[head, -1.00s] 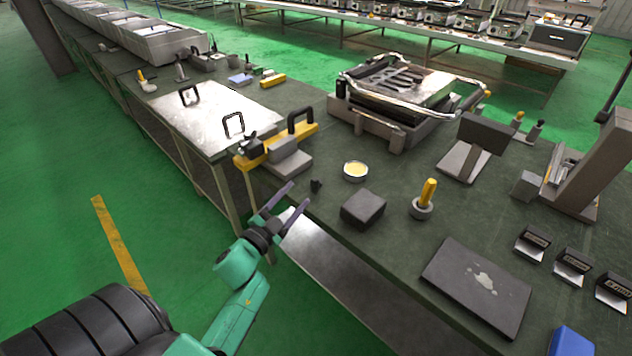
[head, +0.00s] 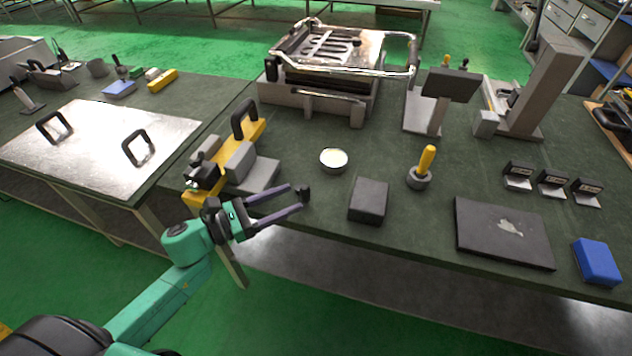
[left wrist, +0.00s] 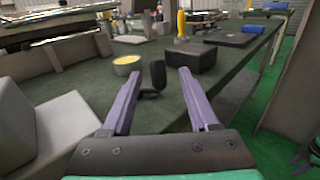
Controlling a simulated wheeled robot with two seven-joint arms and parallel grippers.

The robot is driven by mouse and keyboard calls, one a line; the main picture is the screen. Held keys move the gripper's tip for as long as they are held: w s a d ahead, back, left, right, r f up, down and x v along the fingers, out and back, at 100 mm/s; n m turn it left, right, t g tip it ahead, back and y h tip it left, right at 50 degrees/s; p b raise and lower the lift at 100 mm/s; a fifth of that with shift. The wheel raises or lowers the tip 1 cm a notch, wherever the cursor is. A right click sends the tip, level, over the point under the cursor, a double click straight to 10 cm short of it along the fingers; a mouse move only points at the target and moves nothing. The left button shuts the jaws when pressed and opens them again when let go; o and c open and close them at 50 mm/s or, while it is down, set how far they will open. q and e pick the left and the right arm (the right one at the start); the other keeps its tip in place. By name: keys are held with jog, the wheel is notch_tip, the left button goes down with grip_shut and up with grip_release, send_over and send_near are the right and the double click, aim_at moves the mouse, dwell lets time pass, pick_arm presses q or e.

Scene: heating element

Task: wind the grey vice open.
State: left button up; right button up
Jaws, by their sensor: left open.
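The grey vice (head: 255,175) sits at the table's left front corner, with its grey blocks beside a yellow bar (head: 196,195) that carries a black handle. Its grey blocks also fill the left of the left wrist view (left wrist: 64,128). A small black upright piece (head: 304,193) stands at the table edge, right of the vice; whether it joins the vice I cannot tell. My left gripper (head: 294,200) is open and empty at the front edge. In the left wrist view the black piece (left wrist: 157,75) shows beyond and between the fingertips.
A round tin (head: 334,160), a dark block (head: 369,201) and a yellow-handled tool (head: 426,162) stand to the right. A dark plate (head: 504,232) and blue block (head: 597,262) lie further right. A metal press (head: 340,55) stands behind. A metal sheet (head: 100,140) lies left.

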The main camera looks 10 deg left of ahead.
pick_arm(q)
jog(key=p+x, duration=0.1)
jog(key=x, duration=0.6)
jog(key=shift+w+d, duration=0.1)
jog(key=shift+w, duration=0.3)
jog(key=shift+w+d, duration=0.25)
jog(key=shift+d, duration=0.1)
grip_shut()
pick_arm(e)
jog(key=shift+a+r, duration=0.6)
jog(key=shift+r, duration=0.2)
pick_arm(q)
jog(key=shift+f, duration=0.1)
pick_arm(e)
jog(key=shift+d, duration=0.1)
pick_arm(q)
jog(key=shift+n+t+y, duration=0.3)
jog(key=shift+t, duration=0.1)
pick_arm(e)
jog(key=shift+f, duration=0.2)
